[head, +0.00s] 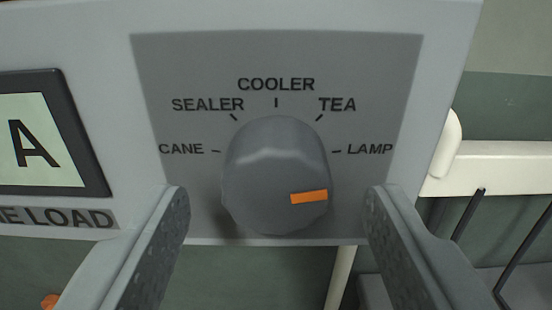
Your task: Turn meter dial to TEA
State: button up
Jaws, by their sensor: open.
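The meter dial (262,185) is a grey round knob on a darker grey plate (180,80) of a pale panel. Labels CANE, SEALER, COOLER, TEA (337,105) and LAMP (370,149) run in an arc above it, with tick marks. The dial's orange mark (309,197) lies on its right half and points right, on the LAMP side, below the TEA tick. My gripper (277,197) is open, one finger to the left and one to the right of the dial, with a visible gap on both sides. It holds nothing.
A framed display (45,135) showing the letter A is at the left, with a partly hidden label ending in LOAD (68,218) under it. At the right, beyond the panel's edge, are a white rail (500,165) and dark thin rods (525,250).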

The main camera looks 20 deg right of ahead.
jog(key=shift+w+d, duration=0.15)
jog(key=shift+w, duration=0.45)
jog(key=c, duration=1)
jog(key=shift+n, duration=0.3)
jog(key=n, duration=0.3)
jog(key=shift+d+n, duration=0.1)
jog(key=shift+n, duration=1.9)
